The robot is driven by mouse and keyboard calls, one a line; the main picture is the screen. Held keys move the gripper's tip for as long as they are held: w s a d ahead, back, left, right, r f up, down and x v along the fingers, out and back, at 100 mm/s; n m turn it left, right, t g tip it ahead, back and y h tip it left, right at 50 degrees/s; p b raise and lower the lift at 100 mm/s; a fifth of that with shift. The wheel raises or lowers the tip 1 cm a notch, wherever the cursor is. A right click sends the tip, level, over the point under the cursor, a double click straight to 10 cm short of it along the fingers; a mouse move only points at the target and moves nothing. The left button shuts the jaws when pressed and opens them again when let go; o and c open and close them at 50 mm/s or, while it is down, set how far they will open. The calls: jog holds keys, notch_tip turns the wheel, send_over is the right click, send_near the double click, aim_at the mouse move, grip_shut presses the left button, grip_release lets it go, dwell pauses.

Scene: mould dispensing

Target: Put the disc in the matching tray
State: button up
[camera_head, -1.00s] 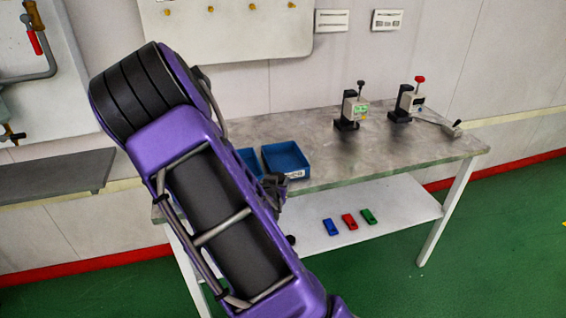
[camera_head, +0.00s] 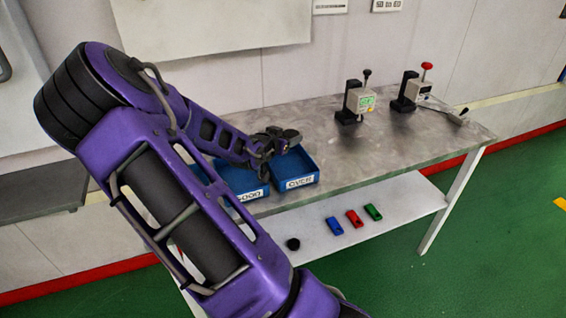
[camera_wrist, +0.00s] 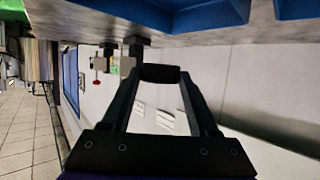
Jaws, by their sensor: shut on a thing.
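My gripper (camera_head: 284,141) is above the back of the blue trays in the head view. In the wrist view my gripper (camera_wrist: 160,78) is shut on a small dark disc (camera_wrist: 160,73) held between its fingertips. The blue tray labelled OVER (camera_head: 301,183) is at the right of the row. The blue tray labelled GOOD (camera_head: 248,193) is beside it on the left, partly behind my arm. A further blue tray (camera_head: 199,173) is mostly hidden by my arm. Blue tray walls (camera_wrist: 190,17) also show along the wrist view's top. The held disc is not clear in the head view.
A gauge with a green display (camera_head: 357,102) and a red-knobbed device (camera_head: 411,92) stand on the grey table (camera_head: 400,146) to the right. On the lower shelf (camera_head: 402,200) are blue, red and green pieces and a round black thing (camera_head: 293,244). The table between trays and gauge is clear.

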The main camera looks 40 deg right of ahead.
jog(key=shift+s+f+b, duration=0.15)
jog(key=shift+f+b, duration=2.55)
jog(key=shift+f, duration=0.25)
jog(key=o, duration=1.4)
jog(key=shift+p+v, duration=3.2)
jog(key=shift+v, duration=5.55)
jog(key=shift+f, duration=0.1)
